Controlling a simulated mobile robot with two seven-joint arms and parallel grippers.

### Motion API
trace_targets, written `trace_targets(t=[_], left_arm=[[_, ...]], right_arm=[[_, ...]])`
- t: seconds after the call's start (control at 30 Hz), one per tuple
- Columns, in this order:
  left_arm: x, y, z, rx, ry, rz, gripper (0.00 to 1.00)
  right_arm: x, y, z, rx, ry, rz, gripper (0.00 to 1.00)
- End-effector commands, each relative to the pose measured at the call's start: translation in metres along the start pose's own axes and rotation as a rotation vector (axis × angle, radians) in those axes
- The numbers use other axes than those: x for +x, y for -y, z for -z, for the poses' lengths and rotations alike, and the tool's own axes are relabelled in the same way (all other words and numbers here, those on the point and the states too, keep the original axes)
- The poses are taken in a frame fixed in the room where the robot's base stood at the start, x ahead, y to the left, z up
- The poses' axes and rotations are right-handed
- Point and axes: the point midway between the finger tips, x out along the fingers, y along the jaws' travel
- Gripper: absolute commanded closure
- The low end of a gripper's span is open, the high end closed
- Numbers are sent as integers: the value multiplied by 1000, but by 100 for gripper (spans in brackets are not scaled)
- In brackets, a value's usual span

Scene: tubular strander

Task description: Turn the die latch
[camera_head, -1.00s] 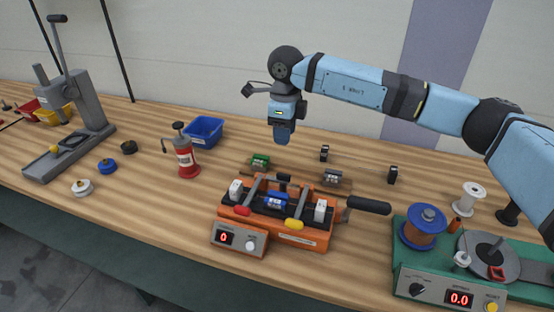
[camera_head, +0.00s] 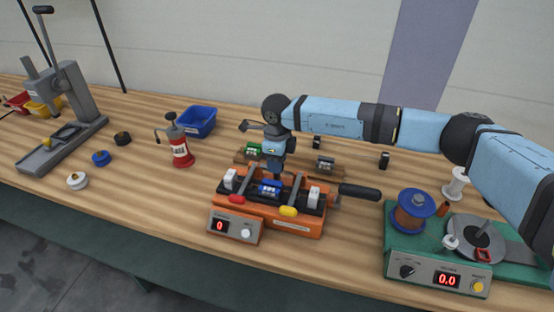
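The orange strander machine (camera_head: 296,222) sits on the bench, with a blue block (camera_head: 270,188) in its middle between two white blocks. It has a red-tipped lever (camera_head: 236,198) and a yellow-tipped lever (camera_head: 288,211) in front, and a black side handle (camera_head: 360,192). I cannot tell for sure which part is the die latch; a dark knob seen behind the blue block earlier is now hidden by my gripper. My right gripper (camera_head: 272,174) points down at the machine's back edge, just behind the blue block. Its fingers are too small to read, and contact is unclear. My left gripper is out of view.
A green die block (camera_head: 254,151) and a grey one (camera_head: 325,165) stand behind the machine. The green winding unit (camera_head: 395,246) is right.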

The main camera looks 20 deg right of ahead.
Motion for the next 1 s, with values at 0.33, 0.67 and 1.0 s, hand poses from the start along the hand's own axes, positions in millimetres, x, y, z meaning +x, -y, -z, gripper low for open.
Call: trace_targets(t=[0.33,0.67,1.0], left_arm=[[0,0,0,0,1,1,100],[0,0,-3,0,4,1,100],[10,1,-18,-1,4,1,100]], right_arm=[[1,0,0,0,1,0,78],[2,0,0,-6,1,0,100],[5,0,-1,-133,3,0,100]])
